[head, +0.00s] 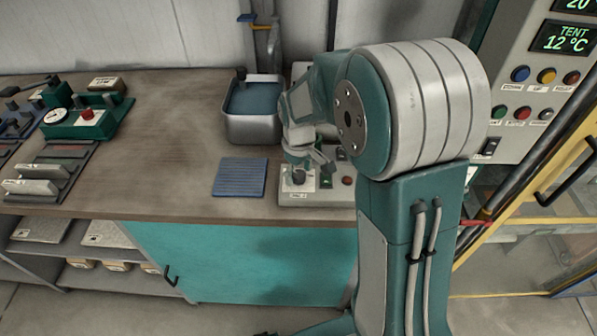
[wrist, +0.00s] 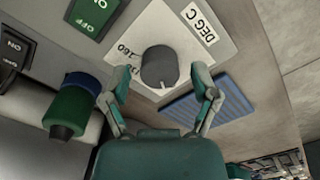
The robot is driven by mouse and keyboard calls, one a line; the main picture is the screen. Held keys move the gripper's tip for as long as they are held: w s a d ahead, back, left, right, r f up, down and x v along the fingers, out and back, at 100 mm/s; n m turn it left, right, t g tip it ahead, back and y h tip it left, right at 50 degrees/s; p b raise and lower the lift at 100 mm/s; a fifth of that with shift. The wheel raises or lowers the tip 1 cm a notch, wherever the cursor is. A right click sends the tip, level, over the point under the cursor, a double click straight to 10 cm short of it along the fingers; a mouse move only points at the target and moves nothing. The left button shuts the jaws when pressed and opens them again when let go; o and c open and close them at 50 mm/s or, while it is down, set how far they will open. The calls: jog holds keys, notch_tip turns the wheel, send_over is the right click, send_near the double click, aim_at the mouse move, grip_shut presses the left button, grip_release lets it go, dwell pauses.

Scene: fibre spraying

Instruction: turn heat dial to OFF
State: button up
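The heat dial (wrist: 160,67) is a dark grey round knob on a white plate marked "DEG C" and "160" in the wrist view. In the head view the dial (head: 299,176) stands at the left end of the grey control box (head: 316,200), partly under my gripper. My gripper (wrist: 162,78) is open, with one green fingertip on each side of the dial. Gaps show between the fingertips and the knob, and I see no contact. I cannot read an OFF mark on the dial plate. In the head view my gripper (head: 312,163) points down over the box.
A green ON/OFF switch (wrist: 95,14) and a red button (head: 347,181) are near the dial. A blue ribbed mat (head: 240,177) lies left of the box. A metal tub (head: 252,126) of blue liquid stands behind. The middle of the bench (head: 165,150) is clear.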

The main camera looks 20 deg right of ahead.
aim_at(298, 174)
jog(key=shift+r, duration=0.1)
notch_tip(298, 174, up, 12)
dwell(0.6)
dwell(0.4)
jog(key=s+r+m+t, duration=0.2)
jog(key=s+m, duration=0.1)
jog(key=s, duration=0.7)
jog(key=s+r+m+t, duration=0.2)
jog(key=s+m+t, duration=0.1)
jog(key=s, duration=0.8)
jog(key=shift+r+t, duration=0.25)
jog(key=shift+t, duration=0.05)
